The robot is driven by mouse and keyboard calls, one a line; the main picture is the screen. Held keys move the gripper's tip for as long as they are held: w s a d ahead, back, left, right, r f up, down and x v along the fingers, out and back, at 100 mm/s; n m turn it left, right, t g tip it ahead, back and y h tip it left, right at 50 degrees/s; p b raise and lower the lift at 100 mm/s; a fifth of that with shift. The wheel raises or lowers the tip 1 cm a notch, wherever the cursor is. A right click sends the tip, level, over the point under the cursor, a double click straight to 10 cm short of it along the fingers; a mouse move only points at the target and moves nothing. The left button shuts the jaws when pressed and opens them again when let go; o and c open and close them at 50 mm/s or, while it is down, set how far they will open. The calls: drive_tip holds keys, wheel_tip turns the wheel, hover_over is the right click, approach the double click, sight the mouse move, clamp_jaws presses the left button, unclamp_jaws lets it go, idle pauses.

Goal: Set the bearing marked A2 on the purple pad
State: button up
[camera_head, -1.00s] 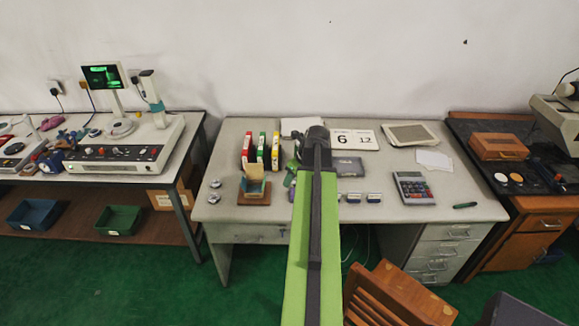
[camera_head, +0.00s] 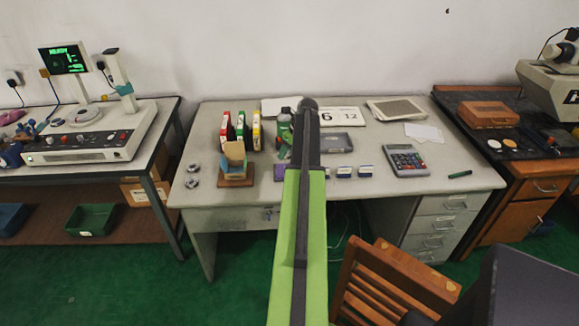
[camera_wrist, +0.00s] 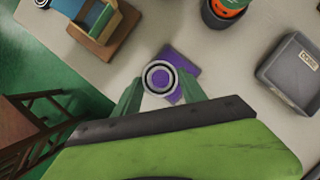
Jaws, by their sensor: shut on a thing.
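In the wrist view a round bearing ring (camera_wrist: 147,77) is between the two green fingers of my gripper (camera_wrist: 158,92), which is shut on it. I cannot read a mark on the ring. The purple pad (camera_wrist: 186,60) lies below and just beyond the ring; purple also shows through the ring's hole. I cannot tell the height between ring and pad. In the head view a sliver of the purple pad (camera_head: 279,173) shows left of my arm, which hides the gripper and the held ring.
Two other rings (camera_head: 192,183) lie at the desk's left edge. A wooden stand (camera_head: 236,182) is left of the pad. A calculator (camera_head: 405,160) lies further right; a chair (camera_head: 385,285) is in front.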

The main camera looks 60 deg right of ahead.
drive_tip(key=shift+w+d+f, duration=0.15)
drive_tip(key=shift+d+f, duration=0.7)
drive_tip(key=shift+d, duration=0.1)
drive_tip(key=shift+r, duration=0.1)
drive_tip(key=shift+a, duration=0.1)
wheel_tip(320, 180, down, 7)
drive_tip(key=b, duration=0.7)
drive_tip(key=shift+r, duration=0.15)
drive_tip(key=shift+f+b, duration=0.6)
drive_tip(key=shift+f, duration=0.05)
drive_tip(key=o, duration=1.6)
drive_tip(key=shift+r, duration=0.1)
